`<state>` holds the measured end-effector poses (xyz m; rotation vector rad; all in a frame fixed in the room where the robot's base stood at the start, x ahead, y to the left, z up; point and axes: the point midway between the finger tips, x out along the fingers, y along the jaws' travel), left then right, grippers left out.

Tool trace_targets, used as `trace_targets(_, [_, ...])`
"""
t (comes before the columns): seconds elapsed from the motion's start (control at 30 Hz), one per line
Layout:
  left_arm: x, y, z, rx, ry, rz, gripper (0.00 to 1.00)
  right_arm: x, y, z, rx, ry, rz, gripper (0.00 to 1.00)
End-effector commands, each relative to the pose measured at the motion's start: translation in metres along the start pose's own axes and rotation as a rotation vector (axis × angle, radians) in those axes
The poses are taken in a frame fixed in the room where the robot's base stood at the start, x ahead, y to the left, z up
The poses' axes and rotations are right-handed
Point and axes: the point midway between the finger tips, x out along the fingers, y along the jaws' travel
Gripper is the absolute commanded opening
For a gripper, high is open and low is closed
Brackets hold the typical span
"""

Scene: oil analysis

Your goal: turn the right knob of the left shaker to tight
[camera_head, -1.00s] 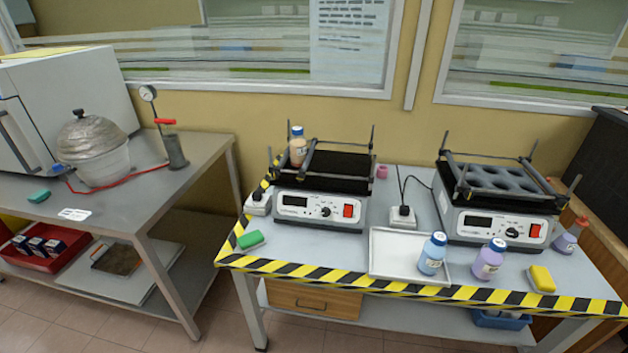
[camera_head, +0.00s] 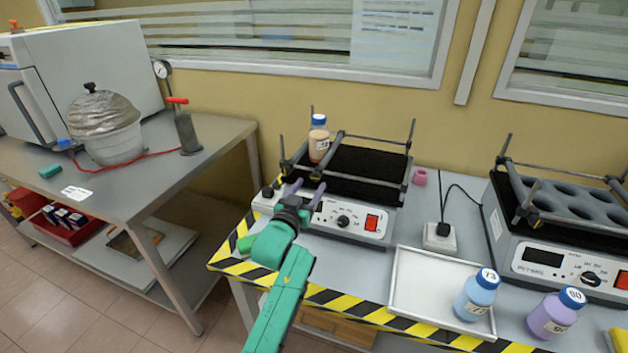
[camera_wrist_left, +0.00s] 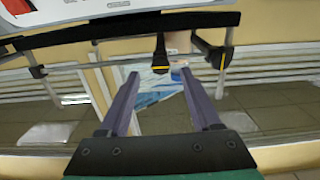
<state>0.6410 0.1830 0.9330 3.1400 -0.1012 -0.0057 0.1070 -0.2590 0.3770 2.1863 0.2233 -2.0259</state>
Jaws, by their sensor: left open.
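The left shaker (camera_head: 372,222) has a white front panel with a dial and a red switch, and a black top with grey bars. A brown bottle with a blue cap (camera_head: 319,140) stands on its top at the back left. My left gripper (camera_head: 304,190), on a green arm, is in front of the shaker's left side, its purple fingers apart and empty. In the left wrist view, a black knob with a yellow mark (camera_wrist_left: 160,60) shows between and beyond the fingertips. Another dark clamp (camera_wrist_left: 209,55) is to its right. I cannot tell which is the right knob. My right gripper is not in view.
A second shaker (camera_head: 545,262) stands to the right. A white tray (camera_head: 420,285), a blue bottle (camera_head: 476,297) and a purple bottle (camera_head: 551,316) are along the front right. A power box (camera_head: 440,238) stands between the shakers. The left table (camera_head: 215,132) is separated by a gap.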

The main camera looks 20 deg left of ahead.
Motion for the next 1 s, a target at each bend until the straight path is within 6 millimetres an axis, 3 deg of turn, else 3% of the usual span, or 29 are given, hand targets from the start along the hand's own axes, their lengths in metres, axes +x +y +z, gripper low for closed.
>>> trace_targets(0.1, [0.023,0.0,0.0,0.0,0.0,-0.001,0.65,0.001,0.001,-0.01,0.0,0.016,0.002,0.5])
trace_targets(0.2, [0.032,0.0,0.0,0.0,0.001,0.0,0.65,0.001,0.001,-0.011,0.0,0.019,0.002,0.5])
trace_targets(0.47, [0.035,0.0,0.0,0.0,0.0,0.0,0.65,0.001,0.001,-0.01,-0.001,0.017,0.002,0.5])
trace_targets(0.53, [0.035,0.0,0.0,0.001,0.0,0.0,0.46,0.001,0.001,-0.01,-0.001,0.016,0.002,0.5])
trace_targets(0.63, [0.035,0.0,0.0,0.001,0.0,0.0,0.08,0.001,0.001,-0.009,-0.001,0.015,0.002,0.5])
trace_targets(0.67, [0.035,0.0,0.0,0.001,0.0,0.0,0.0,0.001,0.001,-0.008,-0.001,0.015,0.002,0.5])
trace_targets(1.0, [0.035,0.0,0.001,0.029,0.0,0.0,0.0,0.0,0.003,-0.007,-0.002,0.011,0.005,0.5])
